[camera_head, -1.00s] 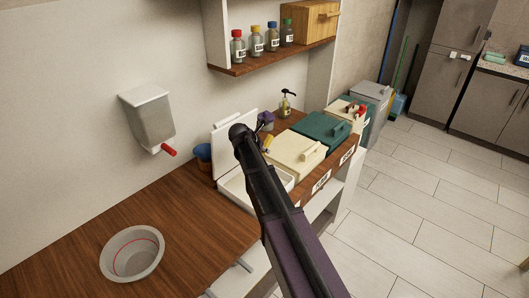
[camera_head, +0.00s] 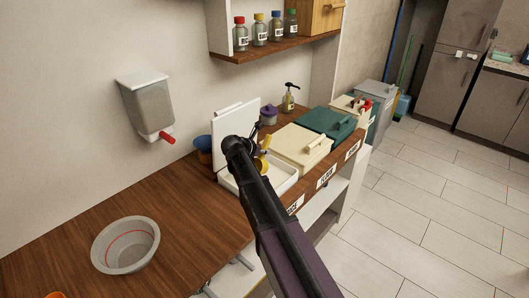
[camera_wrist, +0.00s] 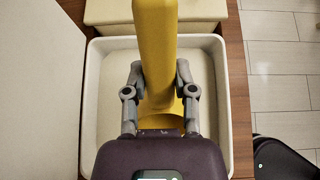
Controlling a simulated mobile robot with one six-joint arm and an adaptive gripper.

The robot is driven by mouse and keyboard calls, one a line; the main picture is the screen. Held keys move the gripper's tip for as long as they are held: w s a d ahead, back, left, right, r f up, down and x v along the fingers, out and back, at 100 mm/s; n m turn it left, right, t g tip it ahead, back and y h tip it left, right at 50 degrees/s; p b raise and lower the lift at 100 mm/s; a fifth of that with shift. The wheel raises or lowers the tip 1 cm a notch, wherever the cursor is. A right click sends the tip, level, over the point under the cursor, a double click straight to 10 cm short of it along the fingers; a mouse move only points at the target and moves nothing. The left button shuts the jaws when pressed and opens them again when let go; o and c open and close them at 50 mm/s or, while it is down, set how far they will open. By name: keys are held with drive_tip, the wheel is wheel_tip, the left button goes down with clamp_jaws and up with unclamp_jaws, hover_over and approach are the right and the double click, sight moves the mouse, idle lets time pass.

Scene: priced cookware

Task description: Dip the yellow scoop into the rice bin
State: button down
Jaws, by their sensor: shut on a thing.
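The rice bin (camera_head: 283,188) is a white open box set in the wooden counter, with its white lid raised at the back. The wrist view shows its rim (camera_wrist: 91,120) and a pale, even surface inside. My gripper (camera_wrist: 160,97) is shut on the yellow scoop (camera_wrist: 156,45), with one grey finger on each side. In the head view the scoop (camera_head: 262,162) shows over the bin, just right of my arm's dark end. My arm hides part of the bin and most of the gripper there. I cannot tell how close the scoop is to the bin's contents.
A closed cream bin (camera_head: 298,146) and a green bin (camera_head: 325,122) stand to the right. A blue cup (camera_head: 203,147) and a purple-lidded pot (camera_head: 268,114) stand behind. A grey bowl (camera_head: 125,245) sits on the clear wooden counter at left. A dispenser (camera_head: 148,105) hangs on the wall.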

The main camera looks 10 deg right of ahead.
sight(258, 159)
drive_tip(key=shift+s+a+f+t+h+b, duration=0.2)
drive_tip(key=shift+f+b, duration=0.35)
drive_tip(key=shift+b, duration=0.4)
drive_tip(key=shift+s+a+f+t+h+b, duration=0.1)
drive_tip(key=shift+a+f+t+h+b, duration=0.2)
drive_tip(key=shift+f+b, duration=0.5)
drive_tip(key=shift+s+a+f+t+h+b, duration=0.1)
drive_tip(key=shift+f+h+b, duration=0.25)
drive_tip(key=shift+b, duration=0.8)
wheel_tip(258, 159, down, 5)
drive_tip(key=b, duration=0.5)
drive_tip(key=shift+d+f, duration=0.1)
drive_tip(key=shift+w+d+r+y+p, duration=0.15)
drive_tip(key=shift+r+y+p, duration=0.15)
drive_tip(key=shift+p, duration=0.2)
drive_tip(key=shift+w+d+f+g+y+p, duration=0.15)
drive_tip(key=shift+w+d+g+y+p, duration=0.15)
drive_tip(key=shift+g+y+p, duration=0.25)
wheel_tip(258, 159, down, 3)
drive_tip(key=w+d+g+y+p, duration=0.2)
drive_tip(key=g+y+p, duration=0.1)
drive_tip(key=y, duration=0.1)
wheel_tip(258, 159, up, 8)
drive_tip(key=d+g+y+p, duration=0.1)
drive_tip(key=g+y+p, duration=0.2)
drive_tip(key=p, duration=0.8)
drive_tip(key=shift+r+g+y+p, duration=0.25)
drive_tip(key=shift+g+y+p, duration=0.15)
drive_tip(key=shift+y, duration=0.6)
drive_tip(key=shift+w, duration=0.1)
